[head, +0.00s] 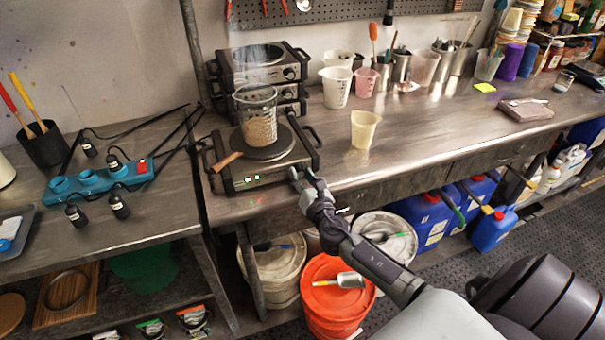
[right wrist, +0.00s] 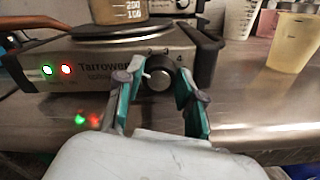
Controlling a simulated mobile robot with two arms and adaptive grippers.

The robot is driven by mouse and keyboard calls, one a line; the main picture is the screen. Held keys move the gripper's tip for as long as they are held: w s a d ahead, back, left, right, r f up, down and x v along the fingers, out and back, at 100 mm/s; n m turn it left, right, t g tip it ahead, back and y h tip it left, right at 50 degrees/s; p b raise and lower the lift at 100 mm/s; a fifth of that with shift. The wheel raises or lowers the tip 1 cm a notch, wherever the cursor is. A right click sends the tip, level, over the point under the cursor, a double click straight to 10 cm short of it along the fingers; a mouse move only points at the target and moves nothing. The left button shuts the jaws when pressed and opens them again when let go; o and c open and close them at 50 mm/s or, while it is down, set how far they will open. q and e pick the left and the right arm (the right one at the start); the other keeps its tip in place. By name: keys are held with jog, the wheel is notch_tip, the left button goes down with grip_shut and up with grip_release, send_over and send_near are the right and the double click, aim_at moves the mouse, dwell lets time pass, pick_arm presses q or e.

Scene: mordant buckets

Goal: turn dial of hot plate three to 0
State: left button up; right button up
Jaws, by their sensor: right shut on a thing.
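The front hot plate (head: 262,174) stands at the left end of the steel bench, with a beaker of brown contents (head: 258,125) on its round plate. In the right wrist view, the same hot plate (right wrist: 100,65) shows a green and a red light lit on its front. Its dial (right wrist: 159,78) sits between the fingers, with the numbers 3 and 4 above it. My right gripper (right wrist: 161,92) is shut on the dial, one finger on each side. In the head view, the right gripper (head: 303,176) is at the hot plate's front right corner and hides the dial. My left gripper is not in view.
More hot plates (head: 289,70) are stacked behind. A wooden-handled tool (head: 227,161) lies at the front plate's left. A yellowish cup (head: 364,129) stands to the right, with clear bench around it. A blue power strip (head: 100,180) is on the left table.

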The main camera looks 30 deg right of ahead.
jog(key=n+p, duration=0.2)
jog(key=n, duration=0.3)
jog(key=shift+a+n, duration=0.1)
jog(key=shift+n, duration=0.3)
jog(key=shift+f, duration=0.1)
dwell(0.3)
jog(key=o, duration=1.1)
jog(key=shift+o, duration=0.2)
jog(key=shift+s, duration=0.1)
jog(key=v, duration=1.1)
jog(key=shift+s, duration=0.4)
